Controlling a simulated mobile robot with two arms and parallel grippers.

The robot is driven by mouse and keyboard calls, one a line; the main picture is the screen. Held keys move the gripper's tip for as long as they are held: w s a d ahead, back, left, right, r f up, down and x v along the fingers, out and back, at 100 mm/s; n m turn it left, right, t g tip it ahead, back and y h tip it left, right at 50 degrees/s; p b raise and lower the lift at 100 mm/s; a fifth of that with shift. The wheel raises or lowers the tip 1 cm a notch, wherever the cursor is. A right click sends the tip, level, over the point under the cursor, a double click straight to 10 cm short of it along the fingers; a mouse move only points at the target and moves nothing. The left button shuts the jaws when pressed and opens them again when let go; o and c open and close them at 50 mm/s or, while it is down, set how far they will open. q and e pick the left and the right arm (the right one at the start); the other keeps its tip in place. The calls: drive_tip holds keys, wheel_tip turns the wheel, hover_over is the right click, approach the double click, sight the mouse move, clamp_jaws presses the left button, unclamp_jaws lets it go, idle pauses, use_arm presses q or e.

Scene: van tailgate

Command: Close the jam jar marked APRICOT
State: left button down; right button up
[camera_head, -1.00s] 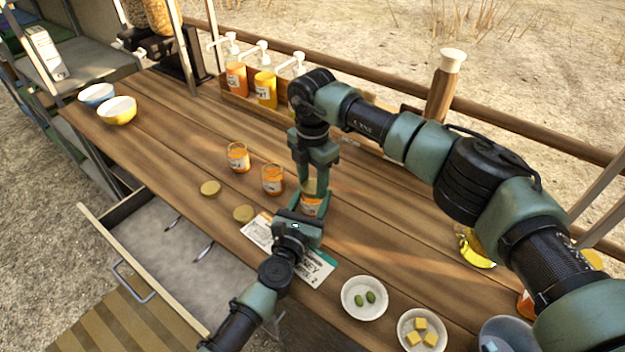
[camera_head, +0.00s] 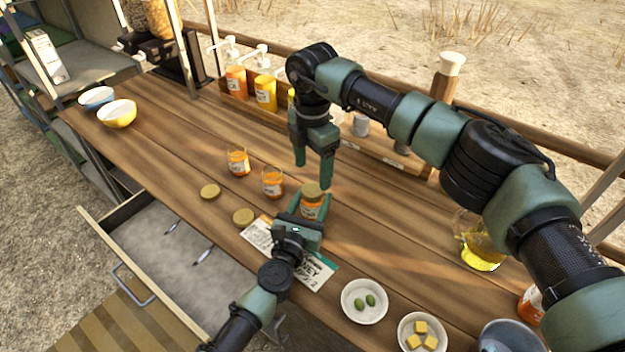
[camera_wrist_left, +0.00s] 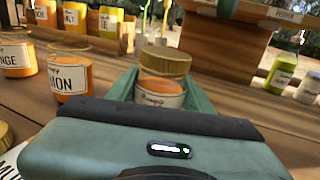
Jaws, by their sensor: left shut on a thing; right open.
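A small jar of orange jam (camera_head: 311,209) stands on the table, and it also shows in the wrist view (camera_wrist_left: 162,96). Its label is too small to read for certain. A gold lid (camera_head: 312,188) sits on its mouth, seen closer in the wrist view (camera_wrist_left: 165,62); I cannot tell how tight it is. My left gripper (camera_head: 312,213) is shut around the jar from the front. My right gripper (camera_head: 312,182) is open and empty, pointing down above the lid. Two more orange jars (camera_head: 238,161) (camera_head: 272,181) stand open to the left.
Two loose gold lids (camera_head: 210,191) (camera_head: 243,215) lie near the front edge, beside a printed card (camera_head: 318,272). Bowls with olives (camera_head: 364,300) and yellow cubes (camera_head: 421,330) stand front right. A rack of pump bottles (camera_head: 265,90) lines the back. An open drawer (camera_head: 175,250) juts out front left.

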sight(308, 209)
wheel_tip(308, 209, up, 7)
drive_tip(key=shift+f, duration=0.15)
use_arm(q)
drive_tip(key=c, duration=0.5)
unclamp_jaws()
drive_tip(key=shift+s, duration=0.1)
drive_tip(key=v, duration=0.7)
drive_tip(key=shift+s+a, duration=0.2)
drive_tip(key=shift+s, duration=0.1)
